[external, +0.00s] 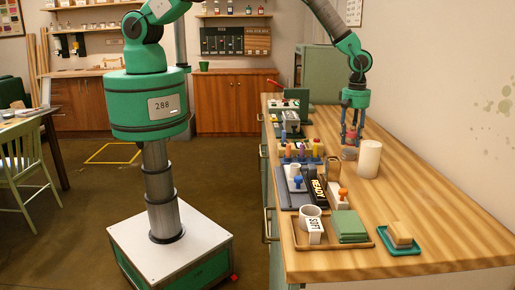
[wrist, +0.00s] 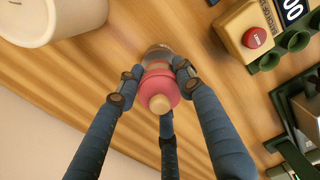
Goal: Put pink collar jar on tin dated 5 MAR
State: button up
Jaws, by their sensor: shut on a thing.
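My gripper (external: 350,143) is shut around the pink collar jar (external: 349,154) over the wooden worktop, left of a white cylinder. In the wrist view, the fingers of my gripper (wrist: 155,78) close on the jar from several sides. The jar's pink collar and pale round knob (wrist: 160,103) face the camera, and its far end is partly hidden by the fingers. I cannot tell whether the jar touches the worktop. I cannot make out a tin dated 5 MAR in either view.
The white cylinder (external: 369,159) stands close to the right of my gripper. A brown jar (external: 333,169), a dark READY block (external: 319,190) and a tray (external: 368,241) with a SOFT block are nearer. A box with a red button (wrist: 253,37) is nearby. The worktop's right side is clear.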

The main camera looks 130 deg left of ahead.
jog(key=shift+f, duration=0.85)
jog(key=shift+f, duration=0.2)
jog(key=o, duration=1.2)
jog(key=shift+o, duration=0.2)
jog(key=shift+r, duration=0.15)
jog(key=shift+r+b, duration=0.75)
jog(key=shift+r, duration=5.3)
